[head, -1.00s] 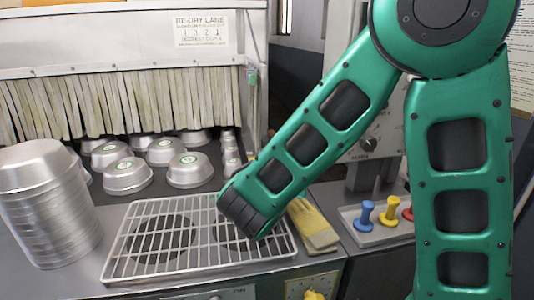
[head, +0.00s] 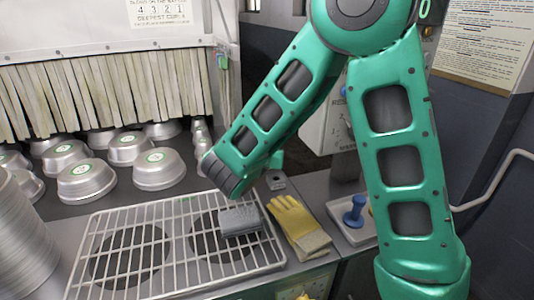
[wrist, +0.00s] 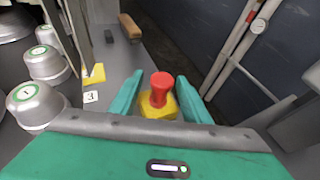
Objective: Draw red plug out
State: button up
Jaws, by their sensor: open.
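In the wrist view a red plug (wrist: 162,87) with a wide round top stands between the fingers of my gripper (wrist: 159,98). The gripper is open, with a finger apart from the plug on each side. A yellow piece (wrist: 150,108) shows right below and behind the red plug; I cannot tell whether it is a separate plug or a base. In the head view a blue plug (head: 355,211) stands on a pale tray (head: 363,235).
A wire rack (head: 165,209) lies over two dark round openings, with a grey block (head: 240,221) on it. A yellow glove (head: 298,226) lies to its right. Several metal pans (head: 86,182) stand behind, and a pan stack (head: 22,245) stands at the left.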

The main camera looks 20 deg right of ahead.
jog(key=shift+x, duration=1.65)
jog(key=shift+c, duration=0.6)
grip_shut()
